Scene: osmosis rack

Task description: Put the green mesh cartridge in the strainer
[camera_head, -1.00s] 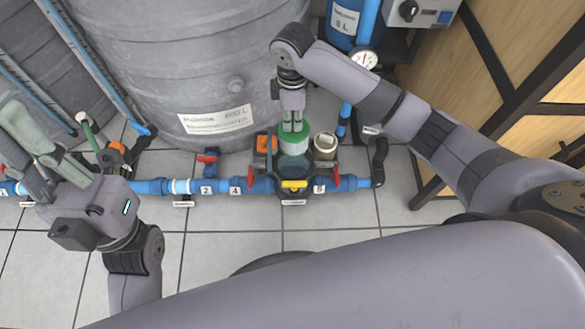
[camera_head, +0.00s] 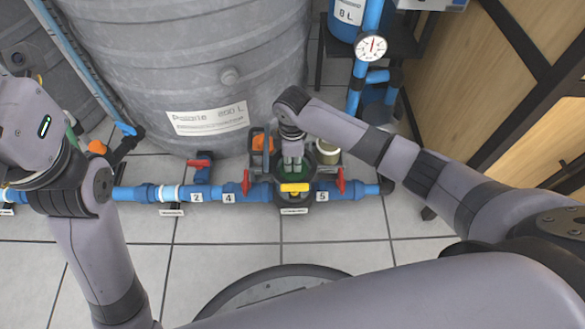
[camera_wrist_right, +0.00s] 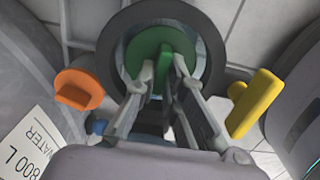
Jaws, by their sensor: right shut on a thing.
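The green mesh cartridge (camera_head: 287,171) is down inside the round dark opening of the strainer (camera_head: 311,176) on the blue pipe line. In the right wrist view, the green top of the cartridge (camera_wrist_right: 160,45) sits within the strainer's black ring (camera_wrist_right: 205,45). My right gripper (camera_wrist_right: 160,85) is shut on the raised green grip of the cartridge. In the head view, my right gripper (camera_head: 292,160) points down into the strainer. The cartridge's lower part is hidden. My left wrist is at the left edge and its fingers are out of view.
A yellow handle (camera_head: 295,188) is at the strainer's front, with red valve handles (camera_head: 246,182) beside it. An orange-topped part (camera_head: 260,141) and a pale cup (camera_head: 327,153) stand behind it. A large grey tank (camera_head: 180,70) is close behind.

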